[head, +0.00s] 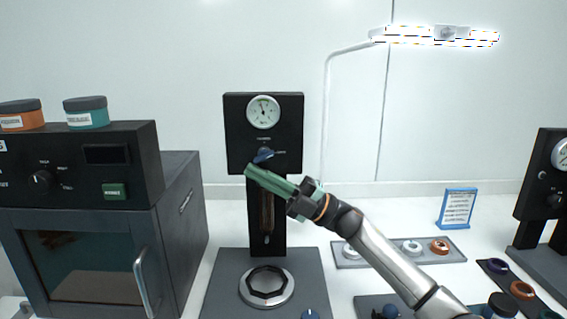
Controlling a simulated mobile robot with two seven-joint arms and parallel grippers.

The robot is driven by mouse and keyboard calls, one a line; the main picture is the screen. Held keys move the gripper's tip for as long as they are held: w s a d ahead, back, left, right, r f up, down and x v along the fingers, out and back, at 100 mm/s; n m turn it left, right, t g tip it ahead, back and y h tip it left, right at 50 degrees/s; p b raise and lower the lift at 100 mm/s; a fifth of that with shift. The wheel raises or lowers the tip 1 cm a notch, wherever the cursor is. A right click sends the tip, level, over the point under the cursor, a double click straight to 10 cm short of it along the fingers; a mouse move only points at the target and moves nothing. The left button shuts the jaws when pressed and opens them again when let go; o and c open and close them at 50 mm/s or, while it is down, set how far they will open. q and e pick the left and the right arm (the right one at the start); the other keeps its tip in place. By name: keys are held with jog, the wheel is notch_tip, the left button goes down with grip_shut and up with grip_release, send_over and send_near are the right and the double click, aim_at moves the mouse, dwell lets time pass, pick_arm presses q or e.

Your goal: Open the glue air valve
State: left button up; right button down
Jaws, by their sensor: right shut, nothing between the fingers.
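A black upright panel (234,130) stands in the middle and carries a round gauge (263,112). Below the gauge is a blue valve handle (263,155), with a label too small to read. My right gripper (249,171), with green fingers, reaches in from the lower right. Its fingers are shut with nothing between them. The fingertips are just below and left of the blue handle, in front of the panel. I cannot tell whether they touch the handle. My left gripper is not in view.
A grey base with a metal ring (266,287) sits below the panel. A dark oven (90,215) with jars on top stands at the left. Trays with small rings (412,247), a blue-framed sign (457,208) and another black gauge stand (538,190) are at the right.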

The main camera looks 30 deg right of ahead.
jog(key=shift+d, duration=0.1)
dwell(0.8)
jog(key=b+v, duration=0.2)
jog(key=v, duration=1)
jog(key=shift+s, duration=0.15)
jog(key=shift+d, duration=0.1)
